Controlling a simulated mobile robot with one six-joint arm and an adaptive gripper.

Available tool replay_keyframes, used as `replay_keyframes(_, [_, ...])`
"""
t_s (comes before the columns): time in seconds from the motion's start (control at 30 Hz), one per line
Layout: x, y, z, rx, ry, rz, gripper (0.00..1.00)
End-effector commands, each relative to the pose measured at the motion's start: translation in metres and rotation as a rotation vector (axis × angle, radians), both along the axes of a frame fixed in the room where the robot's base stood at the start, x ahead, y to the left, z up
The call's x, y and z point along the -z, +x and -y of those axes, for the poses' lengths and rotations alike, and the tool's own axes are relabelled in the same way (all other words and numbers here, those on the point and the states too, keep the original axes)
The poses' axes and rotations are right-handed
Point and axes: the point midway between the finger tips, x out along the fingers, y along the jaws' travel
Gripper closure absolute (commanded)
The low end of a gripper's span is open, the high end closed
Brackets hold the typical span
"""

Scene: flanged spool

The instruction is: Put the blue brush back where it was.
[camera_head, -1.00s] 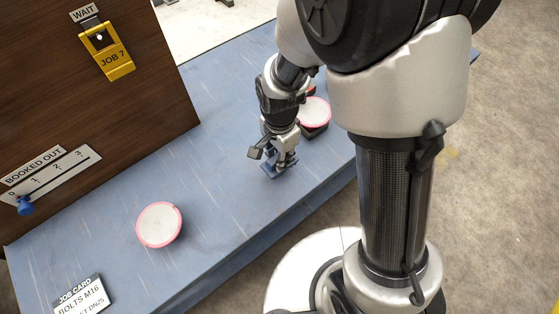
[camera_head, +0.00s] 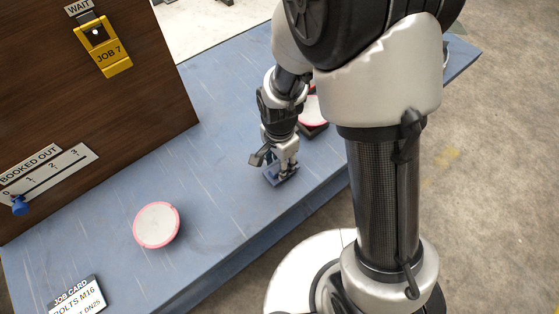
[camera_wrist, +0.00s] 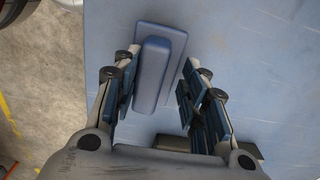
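The blue brush (camera_wrist: 152,75) is a blue block with a raised lengthwise grip on a wider flat base. In the wrist view it lies between the two fingers of my gripper (camera_wrist: 160,105), with a clear gap to the right finger and a smaller one to the left. The fingers are apart. In the head view my gripper (camera_head: 284,168) is low over the bench, and the brush (camera_head: 281,178) shows at its fingertips. The brush appears to rest on the bench; the fingers partly hide it there.
The blue bench (camera_head: 225,150) has a white disc with a pink rim (camera_head: 157,226) at left. Another pink-rimmed disc (camera_head: 313,110) is behind my gripper, partly hidden. A job card (camera_head: 77,296) lies in front.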

Motion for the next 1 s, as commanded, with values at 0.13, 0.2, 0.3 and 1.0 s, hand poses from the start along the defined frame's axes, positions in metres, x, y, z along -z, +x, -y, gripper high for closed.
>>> replay_keyframes(0.13, [0.001,-0.001,0.0,0.0,-0.001,-0.003,0.59])
replay_keyframes(0.2, [0.001,-0.001,0.0,0.0,-0.001,-0.003,0.59])
replay_keyframes(0.3, [-0.002,-0.001,0.0,0.0,0.0,-0.002,0.59])
replay_keyframes(1.0, [-0.119,0.0,0.0,0.0,-0.001,-0.001,0.59])
